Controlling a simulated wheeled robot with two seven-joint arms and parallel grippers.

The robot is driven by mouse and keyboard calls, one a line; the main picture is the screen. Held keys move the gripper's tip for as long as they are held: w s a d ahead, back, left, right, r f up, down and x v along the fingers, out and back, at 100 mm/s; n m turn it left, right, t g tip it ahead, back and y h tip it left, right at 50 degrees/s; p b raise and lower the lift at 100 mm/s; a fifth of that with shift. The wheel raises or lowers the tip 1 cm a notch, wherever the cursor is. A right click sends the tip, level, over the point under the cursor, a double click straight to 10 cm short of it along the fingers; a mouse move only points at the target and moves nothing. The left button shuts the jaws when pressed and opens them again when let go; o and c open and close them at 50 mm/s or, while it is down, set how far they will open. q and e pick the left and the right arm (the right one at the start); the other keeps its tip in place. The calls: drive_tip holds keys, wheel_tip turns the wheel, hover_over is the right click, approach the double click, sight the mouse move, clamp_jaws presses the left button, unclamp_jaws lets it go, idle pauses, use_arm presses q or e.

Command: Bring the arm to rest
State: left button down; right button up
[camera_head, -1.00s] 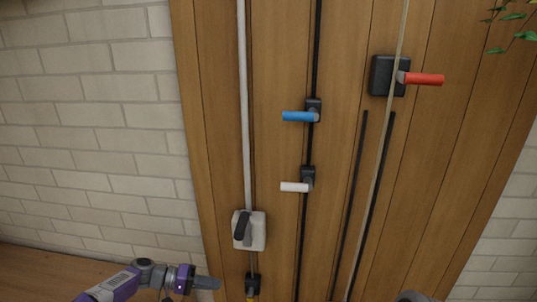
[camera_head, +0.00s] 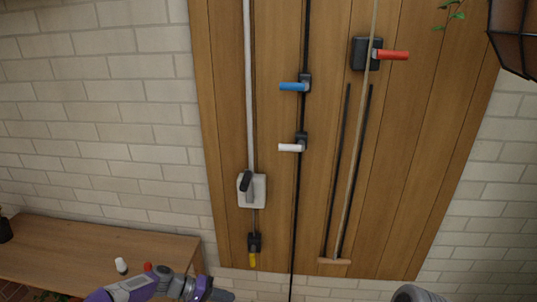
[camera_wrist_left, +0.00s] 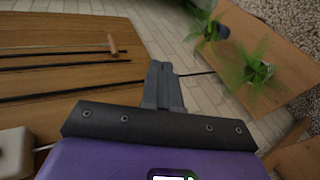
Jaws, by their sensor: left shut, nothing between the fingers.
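My left gripper (camera_head: 222,295) is at the bottom edge of the head view, its purple and grey arm coming in from the left. It is below the wooden panel's lower edge in the picture. In the left wrist view its two grey fingers (camera_wrist_left: 160,66) are together, with nothing between them. No handle is in its grasp.
The wooden panel (camera_head: 225,120) bears a blue handle (camera_head: 293,86), a white handle (camera_head: 290,147), a red handle (camera_head: 392,55), a white box (camera_head: 257,192) with a dark lever, and a yellow-tipped handle (camera_head: 252,259). A wooden bench (camera_head: 90,250) stands left.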

use_arm(q)
drive_tip(key=s+d+f+n+g+y+b, duration=0.1)
drive_tip(key=s+d+f+y+b, duration=0.15)
drive_tip(key=s+f, duration=0.5)
drive_tip(key=s+d+f+y+b, duration=0.1)
drive_tip(key=s+d+f+y, duration=0.3)
drive_tip(key=f, duration=0.7)
drive_tip(key=s+a+f+y+b, duration=0.1)
drive_tip(key=s+f+b, duration=0.1)
drive_tip(key=s, duration=0.6)
drive_tip(key=s+a+f+y+b, duration=0.1)
drive_tip(key=s+f+b, duration=0.1)
drive_tip(key=s+f, duration=0.3)
drive_tip(key=s, duration=0.3)
drive_tip(key=shift+s+a+t, duration=0.25)
drive_tip(key=shift+a+t, duration=0.1)
drive_tip(key=shift+t, duration=0.05)
